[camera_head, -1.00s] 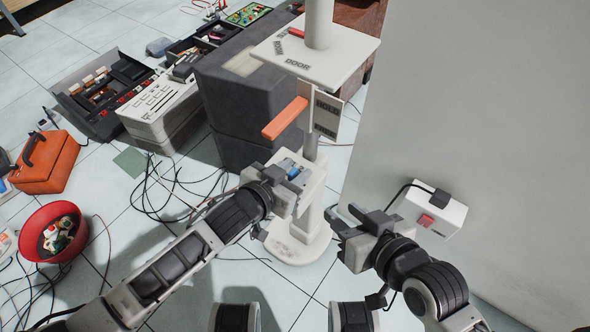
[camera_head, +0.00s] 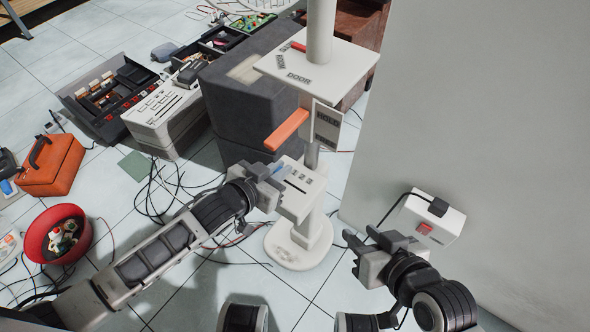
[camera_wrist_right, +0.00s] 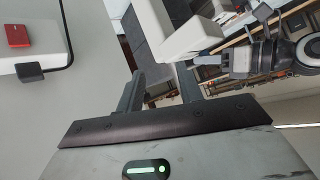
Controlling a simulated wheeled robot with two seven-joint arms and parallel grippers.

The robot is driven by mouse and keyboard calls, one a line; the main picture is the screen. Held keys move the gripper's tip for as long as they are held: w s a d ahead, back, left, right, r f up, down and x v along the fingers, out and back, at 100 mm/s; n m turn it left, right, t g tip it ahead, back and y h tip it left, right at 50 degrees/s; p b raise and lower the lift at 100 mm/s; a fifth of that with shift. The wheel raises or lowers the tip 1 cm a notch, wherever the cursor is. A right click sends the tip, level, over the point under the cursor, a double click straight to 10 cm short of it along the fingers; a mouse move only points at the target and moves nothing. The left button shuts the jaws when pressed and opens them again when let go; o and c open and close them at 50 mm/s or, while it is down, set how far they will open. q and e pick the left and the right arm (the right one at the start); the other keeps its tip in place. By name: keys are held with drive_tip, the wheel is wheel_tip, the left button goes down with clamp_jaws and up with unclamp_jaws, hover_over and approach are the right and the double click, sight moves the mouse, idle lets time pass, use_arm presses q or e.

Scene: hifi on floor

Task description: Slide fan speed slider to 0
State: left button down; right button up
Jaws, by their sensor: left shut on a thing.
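The white control box (camera_head: 298,203) with a dark slot (camera_head: 297,187) and small marks sits low on the white stand. A blue slider knob (camera_head: 278,170) shows at the left part of its top. My left gripper (camera_head: 275,180) is at the left end of the box, shut on the blue knob and partly covering it. The marks by the slot are too small to read. My right gripper (camera_head: 364,243) is open and empty, right of the stand; its parted fingers (camera_wrist_right: 160,88) also show in the right wrist view.
An orange lever (camera_head: 287,131) and a DOOR plate (camera_head: 316,65) are on the stand above the box. A white box with a red switch (camera_head: 425,229) is on the grey wall at right. Grey blocks (camera_head: 245,100), cables and a red bowl (camera_head: 52,235) lie left.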

use_arm(q)
drive_tip(key=shift+w+a, duration=0.15)
drive_tip(key=shift+a, duration=0.15)
drive_tip(key=c, duration=1.5)
unclamp_jaws()
use_arm(e)
drive_tip(key=shift+w+a+r, duration=0.2)
drive_tip(key=shift+w+r, duration=0.15)
drive_tip(key=shift+r, duration=0.05)
use_arm(q)
drive_tip(key=shift+d, duration=0.1)
